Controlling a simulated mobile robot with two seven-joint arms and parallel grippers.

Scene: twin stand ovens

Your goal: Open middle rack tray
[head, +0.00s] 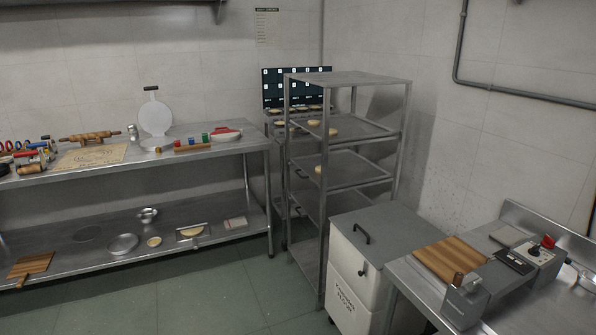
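A metal rack (347,78) stands right of centre in the head view, with several levels. The upper tray (362,128) holds round flat dough pieces (333,131). The middle tray (352,172) sits below it and carries one pale round piece (318,169) near its left side. A small dark handle (300,174) shows at the middle tray's left front edge. A lower tray (318,202) with a similar handle lies beneath, partly hidden by the white bin. How far the middle tray is out cannot be told. Neither of my grippers is in view.
A white flour bin (350,262) with a grey lid stands close in front of the rack's right side. A steel counter (408,281) with a wooden board (448,258) is at right. A long steel table (225,146) with tools is at left. Green floor (225,295) is clear between.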

